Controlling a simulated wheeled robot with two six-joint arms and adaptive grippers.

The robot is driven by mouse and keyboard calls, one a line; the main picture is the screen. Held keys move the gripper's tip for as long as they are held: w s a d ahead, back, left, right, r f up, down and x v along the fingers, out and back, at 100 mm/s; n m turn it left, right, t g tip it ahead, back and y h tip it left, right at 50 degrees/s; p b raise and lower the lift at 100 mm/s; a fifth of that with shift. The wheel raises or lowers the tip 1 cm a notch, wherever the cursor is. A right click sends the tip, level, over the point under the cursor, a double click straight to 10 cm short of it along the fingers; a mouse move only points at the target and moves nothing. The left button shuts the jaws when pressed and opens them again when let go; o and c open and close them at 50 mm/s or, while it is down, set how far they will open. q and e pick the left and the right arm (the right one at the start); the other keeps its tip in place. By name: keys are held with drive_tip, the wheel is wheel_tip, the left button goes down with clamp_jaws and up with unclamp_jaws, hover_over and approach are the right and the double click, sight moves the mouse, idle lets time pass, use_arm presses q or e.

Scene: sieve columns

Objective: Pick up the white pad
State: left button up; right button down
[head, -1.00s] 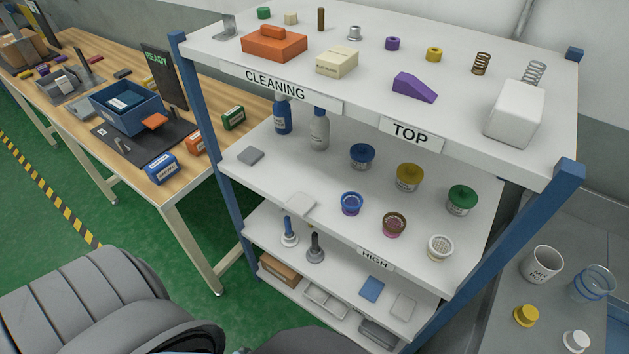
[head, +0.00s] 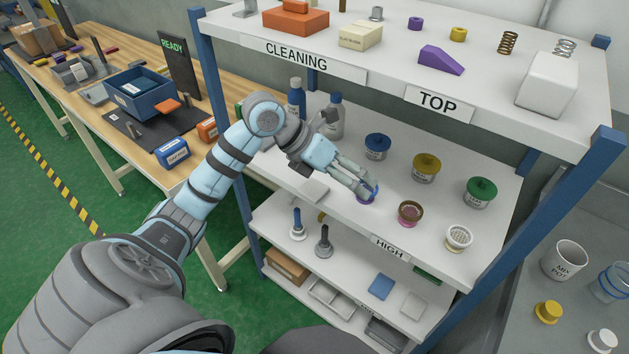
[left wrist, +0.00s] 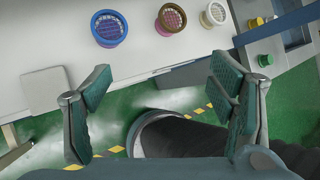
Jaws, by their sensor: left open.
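A flat white pad (head: 313,190) lies at the front edge of the middle shelf, left of the sieve cups. It also shows at the left in the left wrist view (left wrist: 44,90). A second pale pad (head: 413,304) lies on a lower shelf beside a blue pad (head: 380,286). My left gripper (head: 369,188) is open and empty, to the right of the middle-shelf pad. In the head view its fingers partly cover the blue sieve cup (left wrist: 109,28). In the left wrist view the pad is outside the left finger. My right gripper is not in view.
A brown-rimmed sieve cup (head: 410,212) and a white one (head: 459,237) stand right of my gripper. Lidded jars (head: 426,167) stand behind. The top shelf (head: 487,84) overhangs, and a blue post (head: 582,200) bounds the right. Plungers (head: 323,241) stand below.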

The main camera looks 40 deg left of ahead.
use_arm(q)
drive_tip(key=s+a+n+g+y, duration=0.15)
drive_tip(key=a+y, duration=0.35)
drive_tip(key=a, duration=0.6)
drive_tip(key=y+b, duration=0.1)
drive_tip(key=b, duration=0.6)
approach(313, 189)
wheel_tip(313, 189, down, 2)
drive_tip(key=shift+n, duration=0.25)
drive_tip(key=x, duration=0.6)
drive_tip(key=shift+w, duration=0.35)
drive_tip(key=c, duration=0.8)
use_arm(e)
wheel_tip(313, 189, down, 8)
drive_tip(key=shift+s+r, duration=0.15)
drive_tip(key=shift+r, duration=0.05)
